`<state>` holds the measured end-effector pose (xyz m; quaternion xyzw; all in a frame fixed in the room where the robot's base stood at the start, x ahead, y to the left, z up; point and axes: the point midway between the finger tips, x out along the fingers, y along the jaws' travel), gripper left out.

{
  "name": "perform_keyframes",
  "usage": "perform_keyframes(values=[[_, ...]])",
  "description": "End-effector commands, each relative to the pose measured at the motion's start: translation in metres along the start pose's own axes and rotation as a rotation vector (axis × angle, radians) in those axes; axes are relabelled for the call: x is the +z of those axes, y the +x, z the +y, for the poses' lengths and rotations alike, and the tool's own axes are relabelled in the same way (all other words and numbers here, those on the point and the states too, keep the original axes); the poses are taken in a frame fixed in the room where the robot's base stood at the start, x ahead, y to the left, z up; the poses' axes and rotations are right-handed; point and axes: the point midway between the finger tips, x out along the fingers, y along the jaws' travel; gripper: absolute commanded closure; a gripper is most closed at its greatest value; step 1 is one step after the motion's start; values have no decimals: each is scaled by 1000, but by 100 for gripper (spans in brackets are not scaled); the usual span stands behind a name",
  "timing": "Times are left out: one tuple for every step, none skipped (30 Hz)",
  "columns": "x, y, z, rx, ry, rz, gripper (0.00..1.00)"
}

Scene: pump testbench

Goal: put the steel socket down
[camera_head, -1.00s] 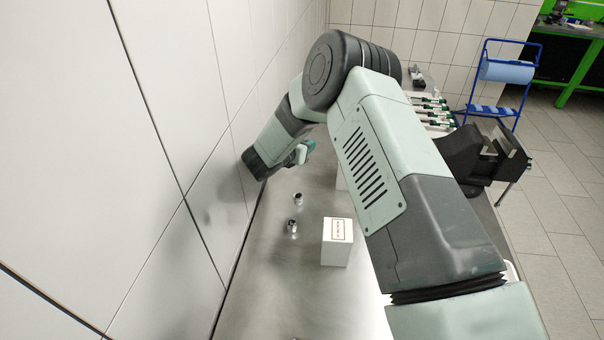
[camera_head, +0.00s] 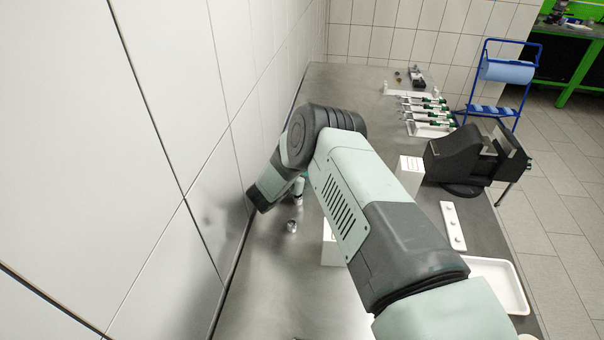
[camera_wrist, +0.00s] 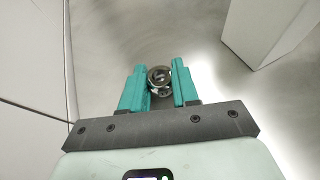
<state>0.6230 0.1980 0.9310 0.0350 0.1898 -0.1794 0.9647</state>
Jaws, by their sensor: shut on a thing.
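My gripper (camera_wrist: 161,88) shows in the wrist view with its two teal fingers on either side of a shiny steel socket (camera_wrist: 159,76). It is shut on the socket, whose round open end faces the camera. A second round metal edge shows just below that ring, and I cannot tell whether it belongs to the same socket. In the head view, my gripper (camera_head: 299,187) is low over the steel bench near the wall, mostly hidden by my arm. A small metal piece (camera_head: 298,201) shows at its tip. Another small metal socket (camera_head: 291,226) stands apart on the bench, nearer the camera.
A white box (camera_head: 328,246) stands right of the sockets, partly behind my arm; a white box also shows in the wrist view (camera_wrist: 268,30). The tiled wall (camera_head: 215,215) is close on the left. A second white box (camera_head: 410,172) and a white tray (camera_head: 500,282) stand farther right.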

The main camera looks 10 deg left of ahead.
Motion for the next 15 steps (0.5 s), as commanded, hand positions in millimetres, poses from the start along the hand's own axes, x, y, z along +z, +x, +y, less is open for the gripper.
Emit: perform_keyframes(values=[[0, 0, 0, 0, 0, 0, 100], [0, 0, 0, 0, 0, 0, 100], [0, 0, 0, 0, 0, 0, 100], [-1, 0, 0, 0, 0, 0, 100], [-1, 1, 0, 0, 0, 0, 100], [-2, 1, 0, 0, 0, 0, 100], [-3, 1, 0, 0, 0, 0, 69], [-2, 1, 0, 0, 1, 0, 64], [-2, 1, 0, 0, 0, 0, 58], [-2, 1, 0, 0, 0, 0, 53], [-2, 1, 0, 0, 0, 0, 49], [-2, 1, 0, 0, 0, 0, 45], [-2, 1, 0, 0, 0, 0, 45], [-2, 1, 0, 0, 0, 0, 45], [-2, 1, 0, 0, 0, 0, 45]])
